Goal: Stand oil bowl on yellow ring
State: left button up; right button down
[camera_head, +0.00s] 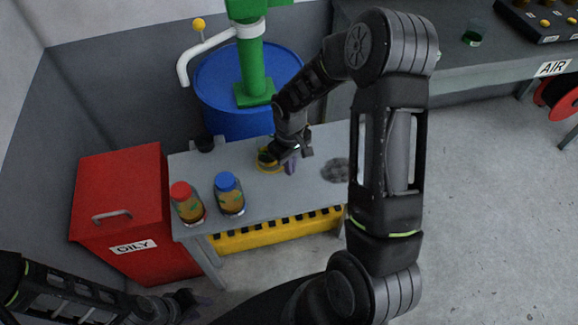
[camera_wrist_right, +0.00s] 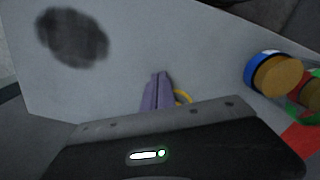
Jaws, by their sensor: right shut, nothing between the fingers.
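The yellow ring (camera_head: 263,168) lies on the grey table, partly covered by my right gripper (camera_head: 291,166). A dark rounded shape shows at the ring in the head view; I cannot tell whether it is the oil bowl or part of my gripper. In the right wrist view my right gripper's purple fingers (camera_wrist_right: 157,92) are together and empty, with an edge of the yellow ring (camera_wrist_right: 183,97) beside them. A small dark container (camera_head: 205,143) stands at the table's back left. My left gripper (camera_head: 196,303) is low at the bottom left, away from the table; its opening is unclear.
A red-capped bottle (camera_head: 187,204) and a blue-capped bottle (camera_head: 229,195) stand at the table's front left. A dark patch (camera_head: 335,170) marks the table's right side. A red OILY bin (camera_head: 125,205) stands left; a blue drum (camera_head: 225,85) is behind the table.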

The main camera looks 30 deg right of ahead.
pick_arm(q)
jog(key=shift+w, duration=0.35)
pick_arm(e)
notch_tip(320, 180, up, 9)
jog(key=shift+w+r, duration=0.2)
jog(key=shift+w, duration=0.15)
